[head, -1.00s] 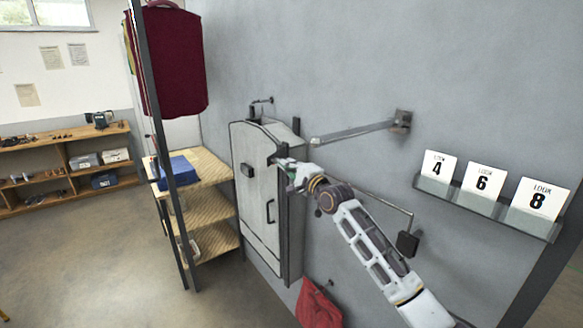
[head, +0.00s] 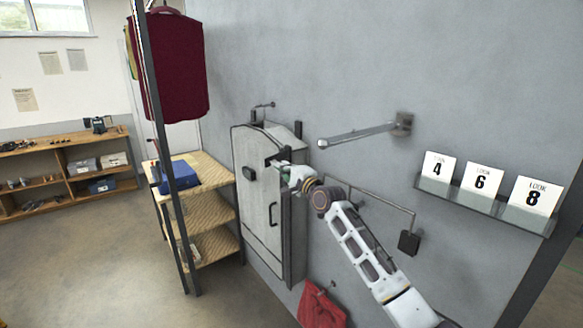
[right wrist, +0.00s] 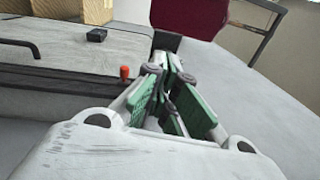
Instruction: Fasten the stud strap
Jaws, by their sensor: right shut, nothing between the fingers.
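A pale grey garment-shaped case (head: 258,205) hangs upright on the grey wall, and its front also shows in the right wrist view (right wrist: 60,65). A small black block (head: 249,174) sits on its front; it also shows in the right wrist view (right wrist: 96,35). My right gripper (head: 274,163) is at the upper right edge of the case, shut and empty. In the right wrist view its green-padded fingers (right wrist: 172,62) meet beside a dark flat piece (right wrist: 166,42); I cannot tell whether this is the strap. My left gripper is out of view.
An orange-red knob (right wrist: 125,72) stands by the case edge. A metal wall arm (head: 360,134) juts out above right. A shelf of number cards (head: 484,203) is at right. A wooden shelf unit (head: 208,212) stands close left. A red cloth (head: 320,308) hangs below.

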